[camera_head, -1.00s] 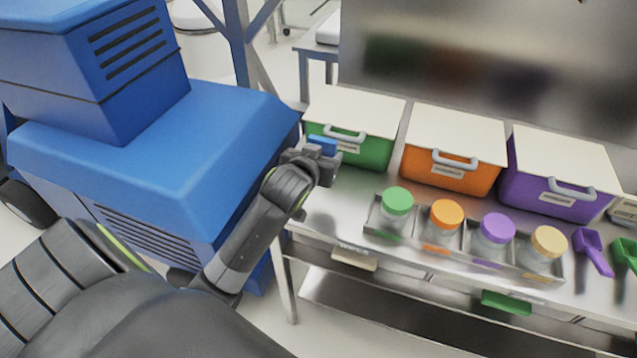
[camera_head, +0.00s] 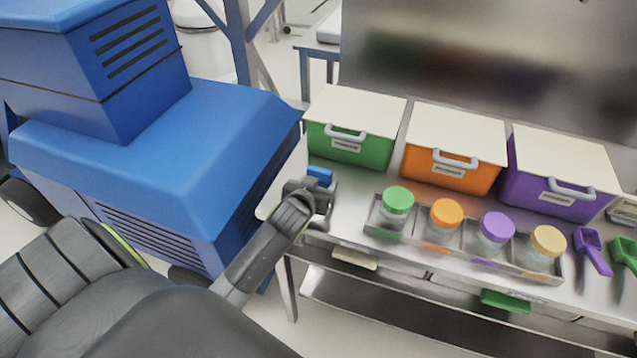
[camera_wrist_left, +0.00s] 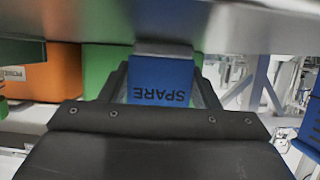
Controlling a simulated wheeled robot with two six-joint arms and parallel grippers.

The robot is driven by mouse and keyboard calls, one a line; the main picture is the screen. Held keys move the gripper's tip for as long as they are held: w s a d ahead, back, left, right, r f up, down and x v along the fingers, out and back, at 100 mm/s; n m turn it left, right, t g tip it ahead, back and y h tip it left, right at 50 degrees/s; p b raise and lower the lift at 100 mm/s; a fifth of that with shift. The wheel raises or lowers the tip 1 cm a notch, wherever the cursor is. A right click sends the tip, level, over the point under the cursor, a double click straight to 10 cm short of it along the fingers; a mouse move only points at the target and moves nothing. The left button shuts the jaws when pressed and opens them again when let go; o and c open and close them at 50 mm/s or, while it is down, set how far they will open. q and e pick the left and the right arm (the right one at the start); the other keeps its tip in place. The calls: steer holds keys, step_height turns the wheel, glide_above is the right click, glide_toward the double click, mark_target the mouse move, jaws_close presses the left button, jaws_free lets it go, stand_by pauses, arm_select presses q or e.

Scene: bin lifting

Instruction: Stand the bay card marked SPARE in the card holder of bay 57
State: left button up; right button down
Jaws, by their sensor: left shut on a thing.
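The blue bay card (camera_head: 319,175) is in my left gripper (camera_head: 322,190), at the left end of the steel bench in the head view. In the left wrist view the card (camera_wrist_left: 160,78) shows the word SPARE upside down, between the two fingers (camera_wrist_left: 160,92). The gripper is shut on it. The number 57 cannot be read anywhere, and I cannot tell which part is the card holder of bay 57. My right gripper is not in view.
Green (camera_head: 350,145), orange (camera_head: 450,165) and purple (camera_head: 556,196) lidded bins stand at the back of the bench. A tray (camera_head: 372,229) of jars is right of my left gripper. A large blue machine (camera_head: 160,150) stands left. A cream tab (camera_head: 354,258) hangs under the front edge.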

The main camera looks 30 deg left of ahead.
arm_select(q)
steer(key=shift+f, duration=0.15)
steer(key=o, duration=1)
